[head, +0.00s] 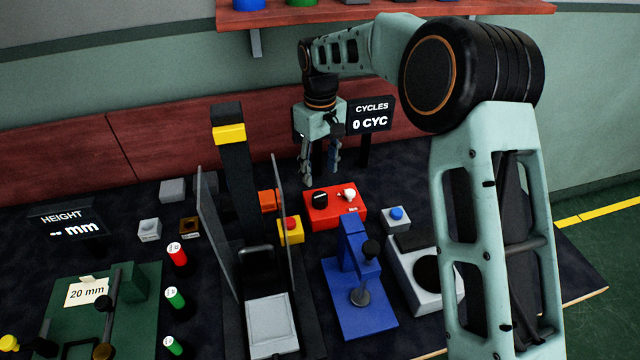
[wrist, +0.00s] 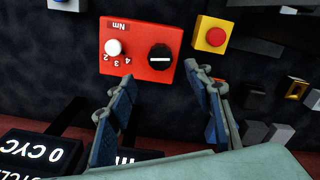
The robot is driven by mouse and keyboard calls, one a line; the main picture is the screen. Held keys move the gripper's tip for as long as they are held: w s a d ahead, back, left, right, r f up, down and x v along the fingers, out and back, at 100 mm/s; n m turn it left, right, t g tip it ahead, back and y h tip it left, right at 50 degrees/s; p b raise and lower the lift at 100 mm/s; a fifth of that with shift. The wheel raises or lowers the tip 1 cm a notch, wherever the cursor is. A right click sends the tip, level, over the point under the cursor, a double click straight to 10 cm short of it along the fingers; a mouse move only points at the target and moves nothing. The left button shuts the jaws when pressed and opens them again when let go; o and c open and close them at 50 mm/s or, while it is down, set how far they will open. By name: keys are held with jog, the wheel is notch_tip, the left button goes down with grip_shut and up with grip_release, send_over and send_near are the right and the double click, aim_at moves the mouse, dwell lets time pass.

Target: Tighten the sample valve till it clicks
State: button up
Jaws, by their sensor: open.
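A red box (head: 335,213) stands on the dark bench. It carries a black knob (head: 319,197) and a white knob (head: 350,195); no label names the valve. In the wrist view the red box (wrist: 140,73) shows "Nm" and a number scale by the white knob (wrist: 114,47). The black knob (wrist: 160,57) there has a white line across it. My gripper (head: 319,178) points down, open and empty, just behind and above the red box. In the wrist view its fingers (wrist: 160,76) are spread below the black knob, apart from it.
A yellow box with a red button (head: 291,229) and a black press with clear side plates (head: 240,170) stand left of the red box. A blue stand (head: 358,290) is in front; a blue-button box (head: 396,218) is right. The cycle display (head: 370,116) reads 0 CYC behind.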

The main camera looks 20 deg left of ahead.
aim_at(320, 196)
jog(key=shift+r, duration=1.6)
jog(key=shift+f, duration=0.1)
notch_tip(320, 196, down, 12)
jog(key=b, duration=0.3)
jog(key=shift+r, duration=0.2)
jog(key=shift+c, duration=0.3)
jog(key=c, duration=1.1)
jog(key=shift+m+p, duration=0.4)
jog(key=shift+m, duration=1.6)
jog(key=o, duration=1.2)
jog(key=shift+c, duration=0.2)
